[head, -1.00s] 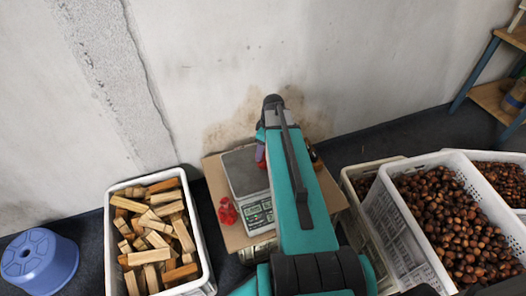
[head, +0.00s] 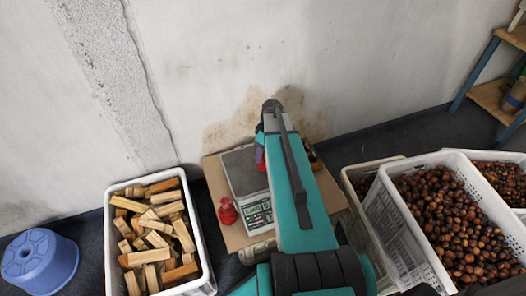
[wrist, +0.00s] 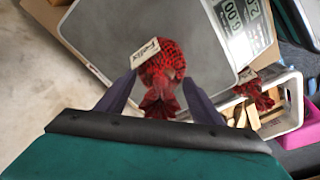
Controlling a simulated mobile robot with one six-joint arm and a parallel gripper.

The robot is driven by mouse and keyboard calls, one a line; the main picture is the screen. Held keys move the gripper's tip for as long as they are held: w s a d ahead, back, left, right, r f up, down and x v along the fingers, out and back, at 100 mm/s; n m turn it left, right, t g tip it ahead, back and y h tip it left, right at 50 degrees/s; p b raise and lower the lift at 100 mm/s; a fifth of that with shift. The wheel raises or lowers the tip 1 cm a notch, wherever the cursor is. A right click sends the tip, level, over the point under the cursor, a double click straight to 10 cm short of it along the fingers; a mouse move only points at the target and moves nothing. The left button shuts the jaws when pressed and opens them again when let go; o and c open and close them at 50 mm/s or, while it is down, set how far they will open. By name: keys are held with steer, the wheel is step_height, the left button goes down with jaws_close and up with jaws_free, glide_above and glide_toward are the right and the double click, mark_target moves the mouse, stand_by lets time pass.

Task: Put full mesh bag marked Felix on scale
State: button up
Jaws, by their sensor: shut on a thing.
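The red mesh bag with a white tag reading Felix (wrist: 168,62) is held between the purple fingers of my gripper (wrist: 161,84) in the wrist view. It is full of dark, round contents, and its gathered end is toward my gripper. The grey scale plate (wrist: 105,40) lies behind it. I cannot tell whether the bag touches the plate. In the head view the scale (head: 242,172) stands partly behind my arm, with its display toward me. A bit of red and purple at the gripper shows beside the arm there; the rest is hidden.
Another red mesh bag (head: 227,210) rests left of the scale display on the cardboard-coloured stand top (head: 212,180). It also shows, tagged, in the wrist view (wrist: 262,97). A white crate of wood blocks (head: 108,240) stands left, chestnut crates (head: 415,235) right, a blue stool (head: 40,260) far left.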

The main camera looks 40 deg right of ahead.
steer(key=shift+f, duration=0.15)
steer(key=o, duration=1.7)
steer(key=shift+o, duration=0.2)
steer(key=shift+s+d+r, duration=0.15)
steer(key=shift+s+r, duration=0.1)
steer(key=shift+r, duration=1.75)
steer(key=shift+s+d+r, duration=0.15)
steer(key=shift+s+r, duration=0.1)
steer(key=shift+r, duration=1.7)
steer(key=shift+s+d+r, duration=0.15)
steer(key=shift+s+r, duration=0.1)
steer(key=shift+r, duration=1.75)
steer(key=shift+f, duration=0.1)
